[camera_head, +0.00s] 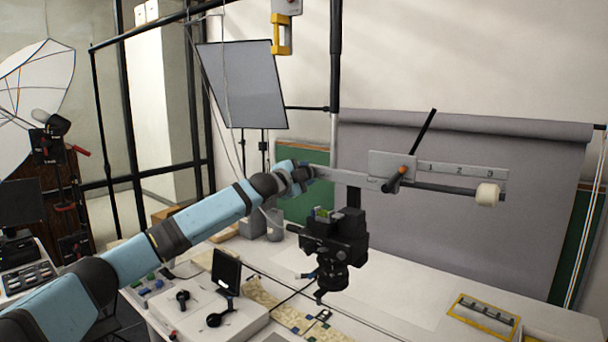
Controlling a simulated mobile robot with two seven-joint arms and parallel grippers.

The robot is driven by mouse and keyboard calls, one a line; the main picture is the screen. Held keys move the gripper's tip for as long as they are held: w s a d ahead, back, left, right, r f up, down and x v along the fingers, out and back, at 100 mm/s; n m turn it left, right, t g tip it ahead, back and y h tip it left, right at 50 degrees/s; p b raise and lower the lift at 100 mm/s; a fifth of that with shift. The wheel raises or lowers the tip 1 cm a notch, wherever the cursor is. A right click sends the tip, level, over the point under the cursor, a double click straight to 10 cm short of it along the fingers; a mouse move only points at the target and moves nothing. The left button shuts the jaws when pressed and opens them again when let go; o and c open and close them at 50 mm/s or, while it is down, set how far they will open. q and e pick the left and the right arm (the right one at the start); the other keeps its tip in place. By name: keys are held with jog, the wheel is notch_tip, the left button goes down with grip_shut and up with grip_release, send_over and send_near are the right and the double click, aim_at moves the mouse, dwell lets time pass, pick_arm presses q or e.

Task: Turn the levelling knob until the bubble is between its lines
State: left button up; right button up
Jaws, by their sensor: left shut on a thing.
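My left gripper (308,174) is at the left end of a grey horizontal bar (342,177), above and to the left of a black camera (336,238). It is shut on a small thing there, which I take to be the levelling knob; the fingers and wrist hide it. The camera hangs lens down below the bar. A small yellow-green spot on top of the camera (322,213) may be the bubble level. The bubble and its lines are too small to read. My right gripper is not in view.
Below is a white table (400,290) with a small screen (226,271) and a yellow-edged tray (484,314). A black post stands behind.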

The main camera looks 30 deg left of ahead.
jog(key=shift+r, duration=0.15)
pick_arm(q)
jog(key=o, duration=0.9)
jog(key=shift+s+f, duration=0.1)
jog(key=shift+s, duration=0.25)
jog(key=s+a+b, duration=0.1)
jog(key=s+b, duration=0.4)
jog(key=s, duration=0.8)
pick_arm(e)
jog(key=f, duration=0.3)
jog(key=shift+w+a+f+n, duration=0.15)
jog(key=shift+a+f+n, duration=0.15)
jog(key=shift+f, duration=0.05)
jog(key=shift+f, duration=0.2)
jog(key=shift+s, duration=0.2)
